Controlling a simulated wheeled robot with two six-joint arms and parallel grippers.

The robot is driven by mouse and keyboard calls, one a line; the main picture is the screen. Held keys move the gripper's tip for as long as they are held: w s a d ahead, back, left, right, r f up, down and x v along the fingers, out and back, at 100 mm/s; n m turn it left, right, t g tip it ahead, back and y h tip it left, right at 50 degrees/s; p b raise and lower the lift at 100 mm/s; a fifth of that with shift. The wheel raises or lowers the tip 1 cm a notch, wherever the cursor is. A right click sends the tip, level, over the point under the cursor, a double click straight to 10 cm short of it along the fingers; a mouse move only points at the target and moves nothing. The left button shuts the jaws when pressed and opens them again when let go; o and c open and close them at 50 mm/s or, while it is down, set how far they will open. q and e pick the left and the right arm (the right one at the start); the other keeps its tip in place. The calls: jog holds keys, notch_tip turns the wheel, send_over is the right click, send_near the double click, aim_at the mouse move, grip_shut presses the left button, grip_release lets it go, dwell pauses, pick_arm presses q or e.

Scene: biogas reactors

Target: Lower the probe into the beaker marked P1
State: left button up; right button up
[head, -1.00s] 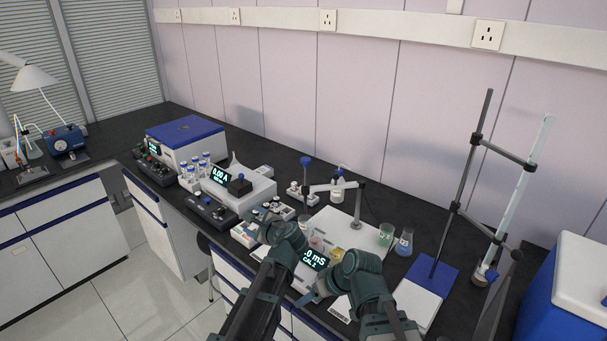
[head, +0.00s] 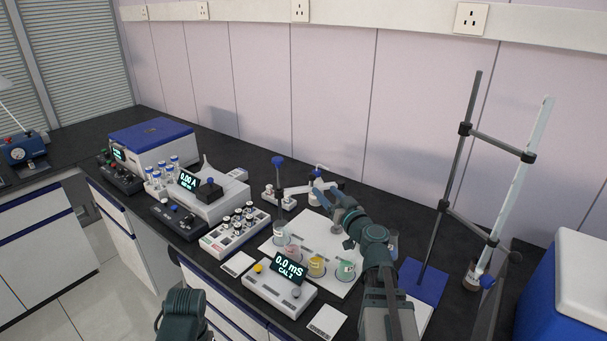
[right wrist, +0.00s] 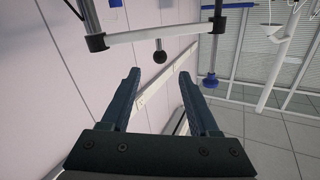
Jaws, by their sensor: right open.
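The probe (head: 279,185) is a thin upright rod with a blue cap, held by a pale horizontal arm on a post stand. Its lower end is at or over the leftmost beaker (head: 281,234); I cannot tell whether it is inside. Pink, yellow (head: 317,267) and green (head: 345,270) beakers stand nearby; I cannot read their marks. My right gripper (head: 322,188) is near the holder arm. In the right wrist view its open fingers (right wrist: 157,78) hold nothing; a black knob (right wrist: 159,57) under the holder arm (right wrist: 155,33) lies ahead, and the probe's blue cap (right wrist: 209,80) is to the right. My left gripper's jaws are not visible.
The meter (head: 280,287) reads 0.0 mS, CAL 2. A vial rack (head: 234,232) and instruments stand to the left. A tall clamp stand (head: 452,175) with a glass tube and a blue-white box (head: 575,285) stand right. My right arm partly hides a blue beaker.

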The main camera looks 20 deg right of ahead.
aim_at(312, 182)
jog(key=w, duration=1.2)
jog(key=shift+w+a, duration=0.25)
jog(key=shift+w, duration=0.15)
jog(key=shift+c, duration=0.3)
grip_shut()
dwell(0.5)
